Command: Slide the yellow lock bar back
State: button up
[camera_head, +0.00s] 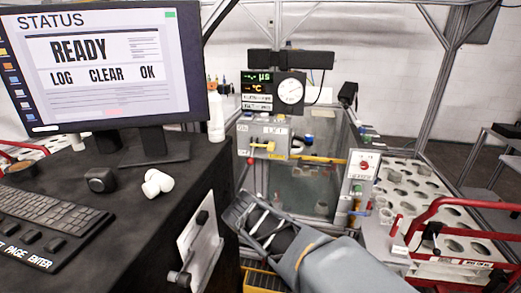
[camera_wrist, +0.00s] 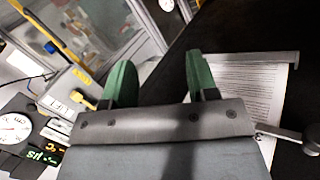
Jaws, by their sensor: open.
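A long yellow bar (camera_head: 318,160) lies along the top edge of the glass-walled tank (camera_head: 300,187); it also shows at the upper left of the wrist view (camera_wrist: 62,38). A shorter yellow handle (camera_head: 264,146) sticks out from the pale panel labelled LIFT, and shows in the wrist view (camera_wrist: 84,102) left of my fingers. I cannot tell for certain which of these is the lock bar. My gripper (camera_wrist: 160,78) has its two green fingers spread with nothing between them. In the head view it is below and in front of the panel, apart from both yellow pieces.
The black desk (camera_head: 150,215) with monitor (camera_head: 105,65) and keyboard (camera_head: 45,220) is at left. A paper sheet (camera_wrist: 250,95) is right of my fingers. A dial gauge (camera_head: 290,91) stands above the panel. A control box (camera_head: 362,172) and red-railed tray (camera_head: 415,180) are at right.

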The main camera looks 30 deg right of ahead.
jog(key=w+d+r+n+h, duration=0.2)
jog(key=w+d+n+h, duration=0.25)
jog(key=d, duration=0.25)
jog(key=n+t+h+b, duration=0.1)
jog(key=n+t+h, duration=0.2)
jog(key=n+t, duration=1.1)
send_near(270, 148)
jog(key=w+d+r+n+g+p, duration=0.1)
jog(key=w+d, duration=0.1)
jog(key=w+d+r+n+g+p, duration=0.1)
jog(key=w+d+g, duration=0.1)
jog(key=w, duration=0.1)
jog(key=w+d+r+n+g+p, duration=0.1)
jog(key=w+d+n, duration=0.1)
jog(key=w, duration=0.1)
jog(key=shift+d+r+y, duration=0.2)
jog(key=shift+y, duration=0.05)
jog(key=shift+c, duration=0.4)
grip_shut()
